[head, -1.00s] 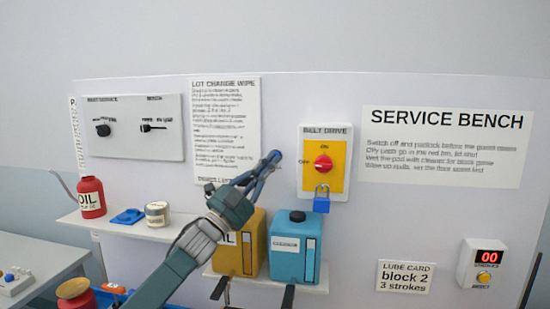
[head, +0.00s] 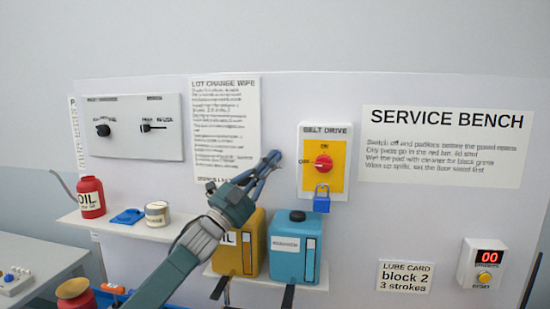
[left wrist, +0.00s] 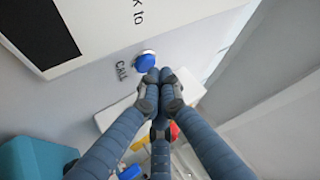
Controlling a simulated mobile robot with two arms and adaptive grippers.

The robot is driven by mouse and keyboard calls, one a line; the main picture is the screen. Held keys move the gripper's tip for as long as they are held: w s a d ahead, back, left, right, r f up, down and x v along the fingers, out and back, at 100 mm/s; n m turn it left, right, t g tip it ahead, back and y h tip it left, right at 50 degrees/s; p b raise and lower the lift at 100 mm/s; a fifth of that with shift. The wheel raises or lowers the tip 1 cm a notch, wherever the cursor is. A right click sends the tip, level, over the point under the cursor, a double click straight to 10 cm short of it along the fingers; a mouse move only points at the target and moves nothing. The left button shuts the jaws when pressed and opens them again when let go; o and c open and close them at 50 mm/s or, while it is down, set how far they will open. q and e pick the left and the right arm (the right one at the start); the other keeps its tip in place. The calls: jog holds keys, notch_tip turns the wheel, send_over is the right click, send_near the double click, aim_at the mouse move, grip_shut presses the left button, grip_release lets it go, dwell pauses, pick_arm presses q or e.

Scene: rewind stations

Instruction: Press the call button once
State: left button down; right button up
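The call button (left wrist: 146,61) is a round blue knob in a pale ring, with the word CALL beside it, in the left wrist view. My left gripper (left wrist: 163,75) has its blue-grey fingers drawn together, with nothing visible between them. Its tips are right beside the button and overlap its lower edge in the picture. I cannot tell whether they touch it or whether it is pushed in. In the head view the left gripper (head: 272,159) is in front of the white panel, left of the belt drive switch. I cannot make out the call button there. My right gripper is not in view.
The belt drive switch (head: 323,163) with a blue padlock (head: 322,199) is just right of the gripper. A yellow container (head: 240,255) and a blue cleaner container (head: 293,262) stand below. An oil can (head: 91,198) is on the left shelf. A counter box (head: 482,264) reads 00.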

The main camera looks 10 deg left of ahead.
pick_arm(q)
jog(key=shift+w, duration=0.35)
dwell(0.6)
jog(key=shift+s, duration=0.75)
jog(key=s, duration=0.5)
jog(key=shift+p, duration=0.35)
dwell(0.4)
